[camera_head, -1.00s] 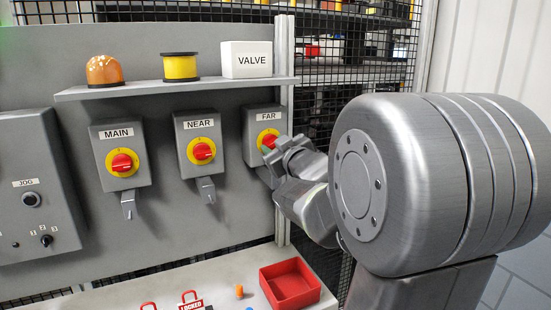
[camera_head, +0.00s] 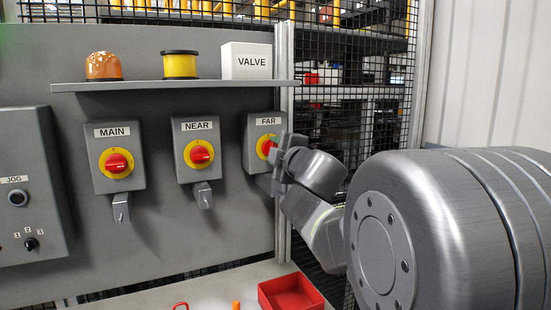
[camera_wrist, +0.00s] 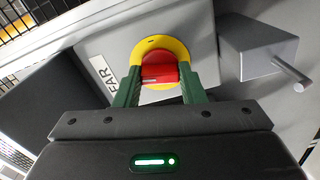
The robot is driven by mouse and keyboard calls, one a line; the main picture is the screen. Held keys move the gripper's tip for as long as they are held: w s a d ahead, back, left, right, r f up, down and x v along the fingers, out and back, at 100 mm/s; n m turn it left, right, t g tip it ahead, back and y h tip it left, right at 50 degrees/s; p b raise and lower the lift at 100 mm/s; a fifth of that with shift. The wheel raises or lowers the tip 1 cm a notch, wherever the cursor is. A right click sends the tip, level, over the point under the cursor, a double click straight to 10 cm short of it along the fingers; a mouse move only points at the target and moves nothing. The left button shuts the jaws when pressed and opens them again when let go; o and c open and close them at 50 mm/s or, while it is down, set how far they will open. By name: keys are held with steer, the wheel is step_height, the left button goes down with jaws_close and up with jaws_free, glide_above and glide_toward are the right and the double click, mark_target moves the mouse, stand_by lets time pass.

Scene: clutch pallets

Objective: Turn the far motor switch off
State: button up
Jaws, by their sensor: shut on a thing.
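The FAR switch box (camera_head: 257,129) is the rightmost of three grey boxes on the panel. Its red knob (camera_wrist: 158,72) sits on a yellow disc (camera_wrist: 160,45) and fills the middle of the wrist view. My gripper (camera_head: 275,149) reaches it from the right in the head view. In the wrist view its two green fingers (camera_wrist: 160,88) stand on either side of the knob and are shut on it. In the head view the gripper hides part of the knob and disc.
The MAIN switch (camera_head: 117,162) and NEAR switch (camera_head: 200,153) are to the left, each with a hasp below. A shelf (camera_head: 180,85) above carries an orange beacon, a yellow spool and a VALVE box (camera_head: 246,62). A red tray (camera_head: 290,293) lies below.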

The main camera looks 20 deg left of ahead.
steer(key=shift+r+n+b, duration=0.1)
steer(key=shift+n+b, duration=0.45)
steer(key=shift+n, duration=0.75)
steer(key=o, duration=1)
steer(key=shift+a, duration=0.1)
steer(key=p+v, duration=0.2)
steer(key=v, duration=1.1)
steer(key=shift+s+d, duration=0.2)
steer(key=shift+d, duration=0.2)
steer(key=shift+w+a, duration=0.1)
steer(key=shift+a, duration=0.05)
steer(key=b+x, duration=0.2)
steer(key=x, duration=1.1)
steer(key=shift+w+a, duration=0.2)
steer(key=shift+a, duration=0.05)
